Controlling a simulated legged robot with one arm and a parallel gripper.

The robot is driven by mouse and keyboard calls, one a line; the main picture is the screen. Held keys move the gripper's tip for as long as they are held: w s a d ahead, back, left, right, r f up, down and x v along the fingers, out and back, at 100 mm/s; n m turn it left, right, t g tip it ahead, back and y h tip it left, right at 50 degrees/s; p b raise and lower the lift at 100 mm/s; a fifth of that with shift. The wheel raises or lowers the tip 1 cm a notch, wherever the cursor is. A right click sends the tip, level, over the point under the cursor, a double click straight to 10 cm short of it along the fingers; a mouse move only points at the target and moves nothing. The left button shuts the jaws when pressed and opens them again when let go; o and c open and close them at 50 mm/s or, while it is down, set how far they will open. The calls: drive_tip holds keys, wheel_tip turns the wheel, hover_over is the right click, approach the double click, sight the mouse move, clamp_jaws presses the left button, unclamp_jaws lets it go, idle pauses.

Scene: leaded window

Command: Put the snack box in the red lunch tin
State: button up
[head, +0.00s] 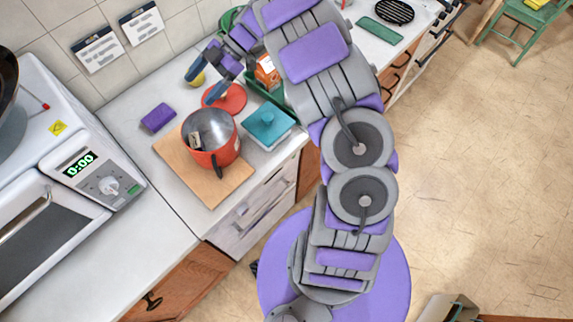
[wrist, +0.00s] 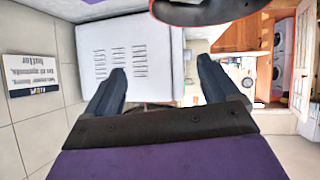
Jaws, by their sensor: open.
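A round red tin (head: 225,153) with a bare metal inside and a dark handle stands open on a wooden board. A small tan and dark item (head: 195,141) lies inside it against the left wall; I cannot tell whether it is the snack box. An orange and white carton (head: 267,72), possibly the snack box, stands behind the tin, partly hidden by my arm. My gripper (head: 199,83) is open, pointing left above the counter behind the tin. The wrist view shows its fingers (wrist: 161,72) apart with nothing between them.
A red lid (head: 226,98) and a teal lidded dish (head: 268,124) are beside the tin. A purple sponge (head: 158,117) lies to the left, and a yellow item (head: 197,79) is by my fingers. A white microwave (head: 100,178) fills the left. The wooden board (head: 205,190) is bare in front.

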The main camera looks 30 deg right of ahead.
drive_tip(key=w+d+r+m+t+h, duration=0.3)
drive_tip(key=w+d+r+t, duration=0.1)
drive_tip(key=w+r+t, duration=0.4)
drive_tip(key=w+d+r+m+t+h, duration=0.3)
drive_tip(key=w+d+r+t+h, duration=0.25)
drive_tip(key=r, duration=0.45)
drive_tip(key=s+d+r+m+h, duration=0.5)
drive_tip(key=s+d+m+h, duration=0.35)
drive_tip(key=d+m, duration=0.2)
drive_tip(key=s+f+m+g, duration=0.2)
drive_tip(key=s+f+g, duration=0.15)
drive_tip(key=s, duration=0.45)
drive_tip(key=s+f+m+g, duration=0.2)
drive_tip(key=s+f+g, duration=0.15)
drive_tip(key=s, duration=0.55)
drive_tip(key=s+a+f+g+y, duration=0.1)
drive_tip(key=s+a+f+g, duration=0.1)
drive_tip(key=s+a, duration=0.3)
drive_tip(key=s+a+f+g+y, duration=0.2)
drive_tip(key=s+a+f+g, duration=0.1)
drive_tip(key=s, duration=0.9)
drive_tip(key=s+a+f+g+y, duration=0.2)
drive_tip(key=s+a+f, duration=0.2)
drive_tip(key=s+a, duration=0.3)
drive_tip(key=s, duration=0.2)
drive_tip(key=shift+s+a+f, duration=0.15)
drive_tip(key=shift+s+f, duration=0.15)
drive_tip(key=shift+f, duration=0.1)
